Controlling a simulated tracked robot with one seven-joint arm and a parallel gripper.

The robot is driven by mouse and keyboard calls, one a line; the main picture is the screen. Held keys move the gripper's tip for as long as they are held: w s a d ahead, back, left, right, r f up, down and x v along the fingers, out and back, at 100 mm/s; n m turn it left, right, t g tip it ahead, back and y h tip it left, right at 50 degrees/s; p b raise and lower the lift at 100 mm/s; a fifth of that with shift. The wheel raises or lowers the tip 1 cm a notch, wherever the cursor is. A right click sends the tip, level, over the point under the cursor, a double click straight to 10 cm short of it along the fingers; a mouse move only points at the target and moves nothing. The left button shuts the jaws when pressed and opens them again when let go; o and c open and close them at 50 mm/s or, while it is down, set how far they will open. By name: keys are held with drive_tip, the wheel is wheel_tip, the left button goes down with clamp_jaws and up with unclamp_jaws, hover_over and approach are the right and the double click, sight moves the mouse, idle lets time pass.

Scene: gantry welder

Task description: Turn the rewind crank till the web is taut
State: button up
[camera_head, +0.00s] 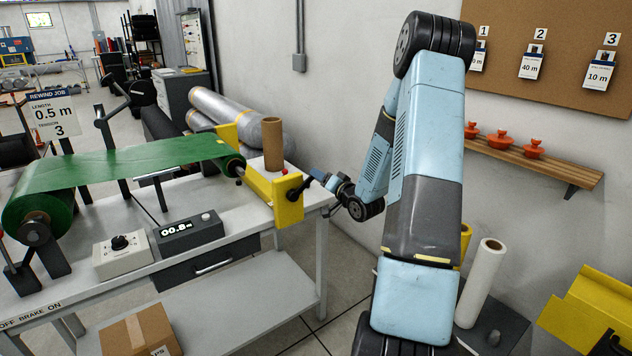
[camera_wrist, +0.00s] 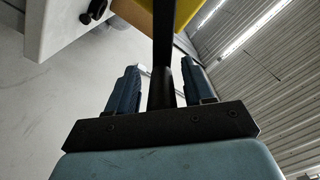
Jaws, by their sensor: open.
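The green web (camera_head: 130,165) runs from the supply roll (camera_head: 40,225) at the left of the bench to the rewind side at the right. I cannot tell how taut it is. The rewind crank (camera_head: 296,191) is a small dark part on the outer face of the yellow housing (camera_head: 289,211). My gripper (camera_head: 314,177) is at the crank, right of the housing. In the wrist view a black bar (camera_wrist: 163,45), apparently part of the crank, stands between my two blue fingers. The fingers are apart, with a visible gap on each side of the bar.
A job card (camera_head: 52,115) reads length 0.5 m, tension 3. A counter box (camera_head: 188,232) and a knob box (camera_head: 122,254) sit on the bench (camera_head: 240,262). A brown core (camera_head: 273,145) stands behind the housing. A shelf (camera_head: 535,160) with orange items is at right.

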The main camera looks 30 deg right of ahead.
drive_tip(key=shift+s, duration=0.1)
drive_tip(key=s+d, duration=0.2)
drive_tip(key=s, duration=1.1)
drive_tip(key=shift+s, duration=0.2)
drive_tip(key=shift+w+d, duration=0.1)
drive_tip(key=s+a+r+n+g+h, duration=0.1)
drive_tip(key=a+r+n+g+h, duration=0.5)
drive_tip(key=r, duration=0.7)
drive_tip(key=s+a+r+g+y, duration=0.1)
drive_tip(key=s+a+r+g, duration=0.2)
drive_tip(key=s+a, duration=0.5)
drive_tip(key=s+a+r+g+y, duration=0.2)
drive_tip(key=s+a+r, duration=0.3)
drive_tip(key=s, duration=1.1)
drive_tip(key=a+g, duration=0.1)
drive_tip(key=a, duration=0.2)
drive_tip(key=shift+a+r+n, duration=0.2)
drive_tip(key=shift+r+n, duration=0.1)
drive_tip(key=shift+n, duration=0.1)
